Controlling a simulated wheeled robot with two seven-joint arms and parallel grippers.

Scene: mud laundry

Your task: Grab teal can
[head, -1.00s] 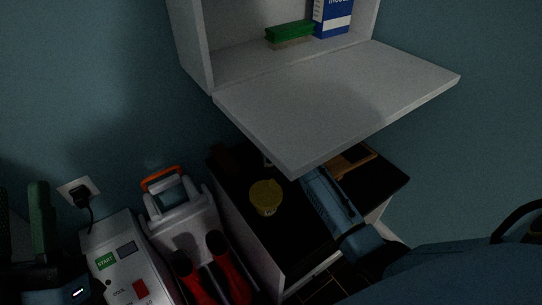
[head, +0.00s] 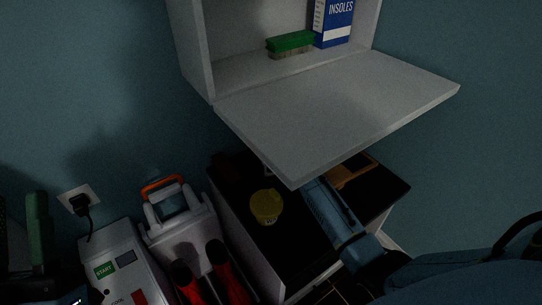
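I cannot make out a teal can in the head view. A can with a yellow lid (head: 266,203) stands upright on the dark top of a low cabinet (head: 300,240). A small pale object (head: 268,170) shows behind it, partly hidden by the open flap; I cannot tell what it is. My blue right arm comes in from the right and reaches over the cabinet top, to the right of the yellow-lidded can. Its far end passes under the flap, so my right gripper is hidden. I see no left gripper clearly.
A wall cabinet's open flap (head: 330,115) overhangs the low cabinet. Inside are a green-topped brush (head: 290,43) and an insoles box (head: 333,22). An orange-brown tray (head: 352,170) lies at the back right. A white machine (head: 125,270) and a grey carrier (head: 180,225) stand left.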

